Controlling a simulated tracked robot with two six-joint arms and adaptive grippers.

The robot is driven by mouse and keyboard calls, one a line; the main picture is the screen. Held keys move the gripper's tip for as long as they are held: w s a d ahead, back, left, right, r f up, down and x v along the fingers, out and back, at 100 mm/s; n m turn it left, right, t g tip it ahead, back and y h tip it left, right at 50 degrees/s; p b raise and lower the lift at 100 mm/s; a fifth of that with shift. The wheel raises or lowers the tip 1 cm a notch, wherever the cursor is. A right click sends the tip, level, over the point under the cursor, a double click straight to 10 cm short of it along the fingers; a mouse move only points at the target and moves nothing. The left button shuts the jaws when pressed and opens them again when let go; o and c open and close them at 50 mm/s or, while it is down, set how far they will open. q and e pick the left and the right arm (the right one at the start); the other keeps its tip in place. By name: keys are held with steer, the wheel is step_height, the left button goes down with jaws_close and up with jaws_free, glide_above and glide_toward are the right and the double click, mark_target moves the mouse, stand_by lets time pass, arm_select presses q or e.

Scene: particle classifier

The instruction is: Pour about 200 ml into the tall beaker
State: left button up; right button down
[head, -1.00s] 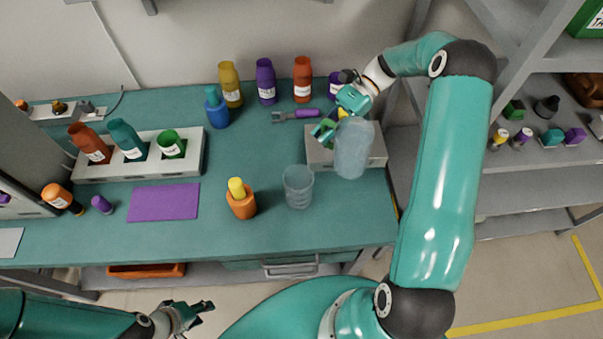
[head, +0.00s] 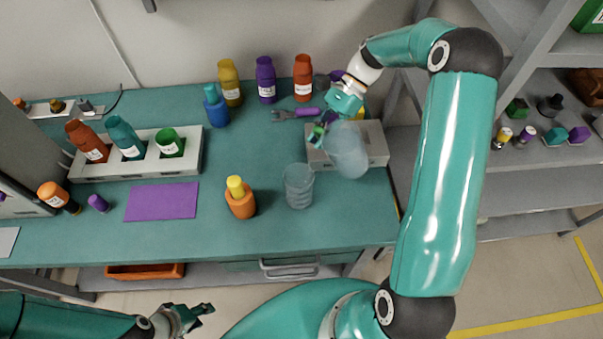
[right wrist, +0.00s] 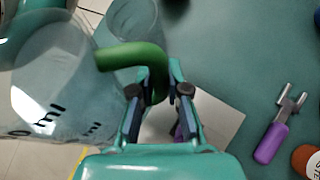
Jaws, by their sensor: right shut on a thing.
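My right gripper (head: 323,125) is shut on the green handle (right wrist: 135,56) of a clear pitcher (head: 349,152). The pitcher is held above the bench, tilted, in front of a grey block. In the right wrist view the pitcher (right wrist: 50,75) fills the left side and shows black "ml" lettering. The tall beaker (head: 298,187), clear, stands upright on the bench to the left of and below the pitcher in the head view. No stream between them is visible, and the liquid level cannot be made out. My left gripper (head: 197,315) is open and empty in front of the bench.
An orange bottle with a yellow cap (head: 240,200) stands left of the beaker. A grey block (head: 372,157) is behind the pitcher. A purple-handled wrench (head: 306,113), several bottles and a grey rack (head: 190,165) lie farther back and left. A purple mat (head: 162,201) lies flat.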

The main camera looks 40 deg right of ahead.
steer(key=shift+w+a+f+h+b, duration=0.15)
steer(key=shift+a+f+h+b, duration=0.1)
steer(key=shift+f+h+b, duration=0.3)
stand_by(0.4)
steer(key=shift+w+a+f+g+h+b, duration=0.1)
steer(key=shift+a+f+g+h+b, duration=0.4)
steer(key=shift+h, duration=0.45)
stand_by(0.6)
steer(key=shift+d+f+m+h+b, duration=0.25)
steer(key=shift+f+h+b, duration=0.25)
steer(key=shift+h, duration=0.3)
stand_by(0.9)
steer(key=shift+d+f+g+h+b, duration=0.3)
steer(key=shift+g+h+b, duration=0.25)
steer(key=shift+h, duration=0.25)
stand_by(1.2)
steer(key=shift+s+d+r+m+h+p, duration=0.1)
steer(key=shift+s+r+m+h+p, duration=0.15)
steer(key=shift+h+p, duration=0.3)
stand_by(1.2)
